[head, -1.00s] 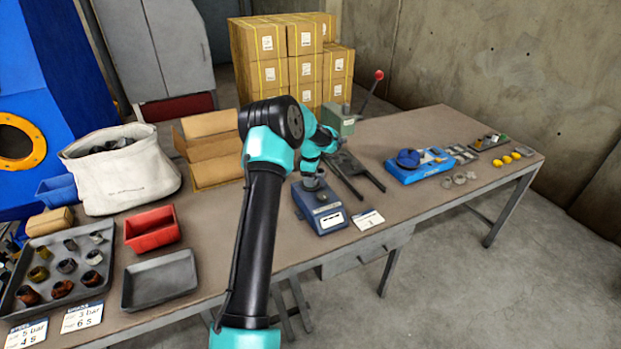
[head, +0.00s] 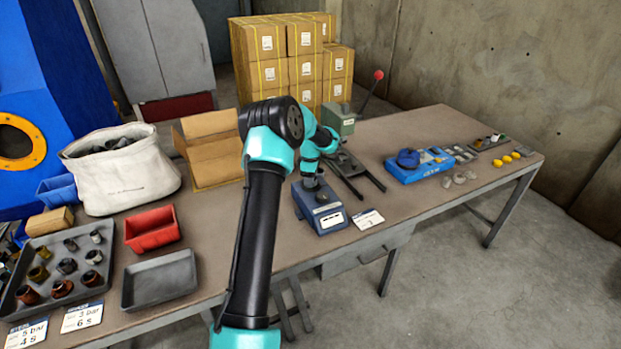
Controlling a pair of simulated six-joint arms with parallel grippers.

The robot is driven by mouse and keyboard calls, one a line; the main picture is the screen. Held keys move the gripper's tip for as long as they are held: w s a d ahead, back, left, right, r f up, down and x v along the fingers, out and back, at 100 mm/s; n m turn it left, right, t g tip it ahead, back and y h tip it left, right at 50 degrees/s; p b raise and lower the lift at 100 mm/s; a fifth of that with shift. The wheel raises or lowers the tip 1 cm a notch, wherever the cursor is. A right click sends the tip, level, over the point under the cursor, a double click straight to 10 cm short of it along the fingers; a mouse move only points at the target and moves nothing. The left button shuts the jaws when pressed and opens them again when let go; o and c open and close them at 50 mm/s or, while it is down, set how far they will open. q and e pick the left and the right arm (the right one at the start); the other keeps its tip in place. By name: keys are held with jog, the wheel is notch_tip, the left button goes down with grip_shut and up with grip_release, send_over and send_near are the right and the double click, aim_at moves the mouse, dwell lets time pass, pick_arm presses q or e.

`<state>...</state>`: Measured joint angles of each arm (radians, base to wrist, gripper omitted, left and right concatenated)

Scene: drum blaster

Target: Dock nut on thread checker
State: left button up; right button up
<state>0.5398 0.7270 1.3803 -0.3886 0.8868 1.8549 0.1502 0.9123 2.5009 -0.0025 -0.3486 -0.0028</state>
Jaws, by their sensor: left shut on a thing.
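The thread checker (head: 325,219) is a blue block with a white label on its front, on the bench right of my arm. My left gripper (head: 311,183) is above its back part, small and partly hidden by my own wrist. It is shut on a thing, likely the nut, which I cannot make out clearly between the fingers. A small dark round part (head: 322,197) shows on top of the checker, close to the gripper. I cannot tell whether it is the nut or part of the checker. My right gripper is not in view.
A dark forked fixture (head: 350,167) stands just behind the checker, and a white card (head: 368,219) lies right of it. A grey tray of fittings (head: 62,262), an empty grey tray (head: 160,280) and a red bin (head: 152,229) are left. A blue tool (head: 418,166) sits right.

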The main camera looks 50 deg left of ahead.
pick_arm(q)
jog(key=shift+f, duration=0.4)
jog(key=o, duration=0.7)
jog(key=shift+o, duration=0.2)
notch_tip(320, 180, up, 11)
dwell(1.1)
jog(key=shift+f, duration=0.1)
dwell(0.6)
